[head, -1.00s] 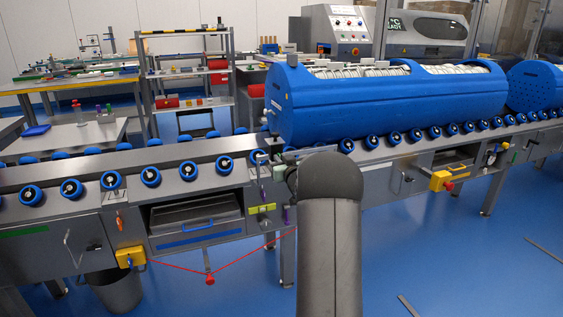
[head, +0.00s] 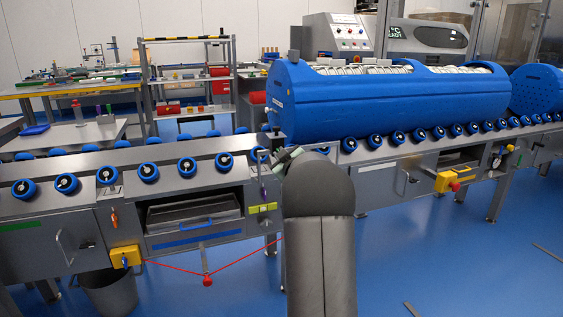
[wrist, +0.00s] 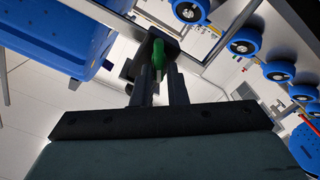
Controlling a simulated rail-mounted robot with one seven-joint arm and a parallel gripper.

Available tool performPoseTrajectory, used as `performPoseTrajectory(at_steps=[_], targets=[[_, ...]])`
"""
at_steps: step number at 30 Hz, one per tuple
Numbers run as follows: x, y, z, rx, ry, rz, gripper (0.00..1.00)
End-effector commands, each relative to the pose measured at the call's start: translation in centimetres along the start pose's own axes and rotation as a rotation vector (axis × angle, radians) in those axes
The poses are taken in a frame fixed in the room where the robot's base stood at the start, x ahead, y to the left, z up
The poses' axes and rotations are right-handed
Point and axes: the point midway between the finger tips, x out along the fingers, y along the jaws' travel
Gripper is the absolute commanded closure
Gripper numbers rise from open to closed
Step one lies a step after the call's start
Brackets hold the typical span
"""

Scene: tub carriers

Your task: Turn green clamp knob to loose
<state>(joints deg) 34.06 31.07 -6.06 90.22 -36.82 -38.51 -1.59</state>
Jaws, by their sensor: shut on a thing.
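The green clamp knob (wrist: 158,54) shows in the wrist view, upright in the picture between the two dark fingers of my gripper (wrist: 157,73). The fingers are shut on it, one on each side. Its lower part and base are partly hidden by the fingers and the dark block behind. In the head view my arm covers most of this spot, and my gripper (head: 286,157) is seen only in part by the conveyor's front edge. I cannot read the knob's turn angle.
A large blue tub (head: 390,100) lies on the roller conveyor (head: 225,190) just behind my gripper. Blue rollers line the conveyor on both sides. A yellow box (head: 126,257) with a red pull cord (head: 207,281) hangs at the front left. The blue floor in front is mostly clear.

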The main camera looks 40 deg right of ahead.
Motion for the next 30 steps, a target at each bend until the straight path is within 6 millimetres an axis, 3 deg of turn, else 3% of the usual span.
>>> performPoseTrajectory(at_steps=[30], targets=[[-0.05, -0.74, 0.69, -0.525, -0.006, -0.002, 1.0]])
